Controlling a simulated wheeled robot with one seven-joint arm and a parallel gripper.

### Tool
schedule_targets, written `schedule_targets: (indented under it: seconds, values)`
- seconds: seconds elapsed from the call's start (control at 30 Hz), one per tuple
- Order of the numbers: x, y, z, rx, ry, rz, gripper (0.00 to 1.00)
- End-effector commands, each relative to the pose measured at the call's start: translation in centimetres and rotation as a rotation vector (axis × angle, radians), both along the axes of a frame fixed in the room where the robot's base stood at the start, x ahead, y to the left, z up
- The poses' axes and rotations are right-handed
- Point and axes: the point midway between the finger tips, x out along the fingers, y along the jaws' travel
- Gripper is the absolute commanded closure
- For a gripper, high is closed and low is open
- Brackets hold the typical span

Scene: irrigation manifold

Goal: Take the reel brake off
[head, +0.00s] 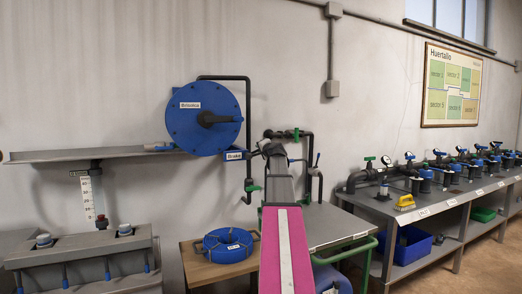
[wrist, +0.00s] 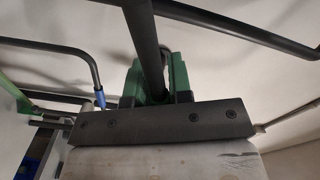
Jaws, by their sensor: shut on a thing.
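The reel (head: 203,119) is a large blue disc with a dark crank, mounted on the wall at left of centre. The reel brake (head: 235,155), a blue part labelled "Brake", sits at its lower right edge. My gripper (head: 265,147) is at the right end of the brake, and my arm hides part of this area. In the wrist view my gripper (wrist: 158,68) has green fingers closed around a dark bar (wrist: 142,30), which looks like the brake lever. The bar's far end is out of that view.
Black pipes with green valve handles (head: 292,134) run just right of my gripper. A grey shelf (head: 90,154) extends left of the reel. A blue hose coil (head: 228,245) lies on the low table below. A bench with gauges (head: 408,207) stands at right.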

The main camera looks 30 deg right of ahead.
Motion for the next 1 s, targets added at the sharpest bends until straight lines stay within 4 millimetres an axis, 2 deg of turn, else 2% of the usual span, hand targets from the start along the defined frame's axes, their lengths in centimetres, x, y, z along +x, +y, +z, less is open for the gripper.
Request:
schedule_targets:
  seconds: [0.03, 0.13, 0.17, 0.2, 0.23, 0.5, 0.67, 0.87, 1.0]
  values:
    - [0.1, 0.1, 0.6, -0.002, -0.010, -0.001, 1.00]
    - [0.2, 0.1, 0.7, -0.001, -0.012, -0.001, 1.00]
    - [0.1, 0.1, 0.7, -0.001, -0.012, -0.001, 0.71]
    - [0.2, 0.0, 0.7, -0.001, -0.012, -0.001, 0.58]
    - [0.2, 0.0, 0.7, 0.000, -0.012, -0.001, 0.55]
    - [0.0, 0.0, 0.4, 0.002, -0.007, -0.001, 0.55]
    - [-0.8, 0.1, 0.3, 0.002, -0.006, -0.002, 0.55]
    - [-3.6, 0.3, 0.3, 0.003, -0.008, -0.003, 0.55]
    - [-6.3, 0.6, 0.3, 0.003, -0.007, -0.001, 0.55]
